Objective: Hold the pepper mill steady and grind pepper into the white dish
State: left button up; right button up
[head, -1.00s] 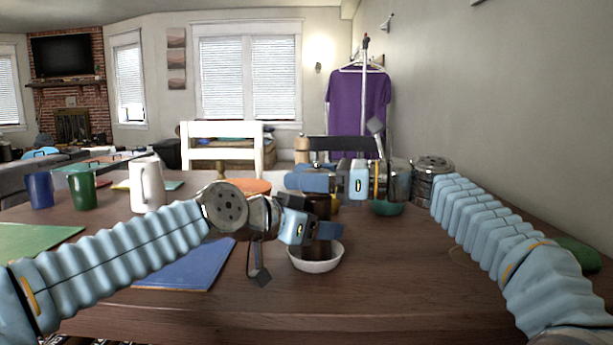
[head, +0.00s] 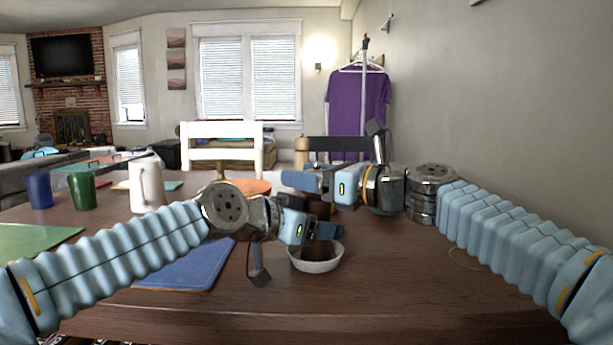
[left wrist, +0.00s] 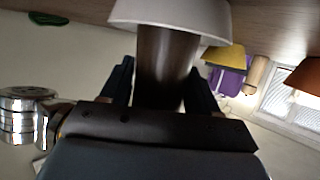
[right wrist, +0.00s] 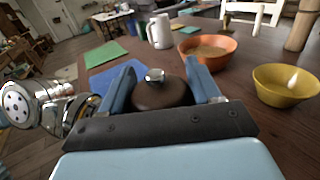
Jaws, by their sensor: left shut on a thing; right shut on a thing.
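The dark brown pepper mill (head: 319,209) stands upright over the white dish (head: 316,265), mostly hidden behind my grippers. My left gripper (head: 326,231) is shut around its lower body, just above the dish; the left wrist view shows the brown body (left wrist: 166,58) between the fingers and the white dish (left wrist: 180,14) beyond its end. My right gripper (head: 306,181) is shut on the mill's head, above the left gripper. The right wrist view shows the round brown head with a silver knob (right wrist: 155,75) between the fingers. The dish's contents are too dark to make out.
An orange bowl (right wrist: 209,46) and a yellow bowl (right wrist: 286,86) stand behind the mill. A white pitcher (head: 147,187), green mug (head: 82,191) and blue mug (head: 40,190) stand at the left. A blue board (head: 185,268) lies left of the dish. The table's front right is clear.

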jog(key=m+t+h, duration=0.4)
jog(key=shift+w+d+f+t, duration=0.1)
jog(key=shift+w+f+t, duration=0.1)
jog(key=shift+t, duration=0.2)
jog(key=shift+h, duration=0.3)
jog(key=shift+d+r+m+t+h, duration=0.1)
jog(key=shift+d+m+t+h, duration=0.05)
jog(key=shift+m+t+h, duration=0.3)
jog(key=o, duration=0.7)
jog(key=shift+w, duration=0.1)
jog(key=shift+r+y, duration=0.15)
jog(key=shift+y, duration=0.1)
notch_tip(320, 180, up, 10)
jog(key=shift+f, duration=0.1)
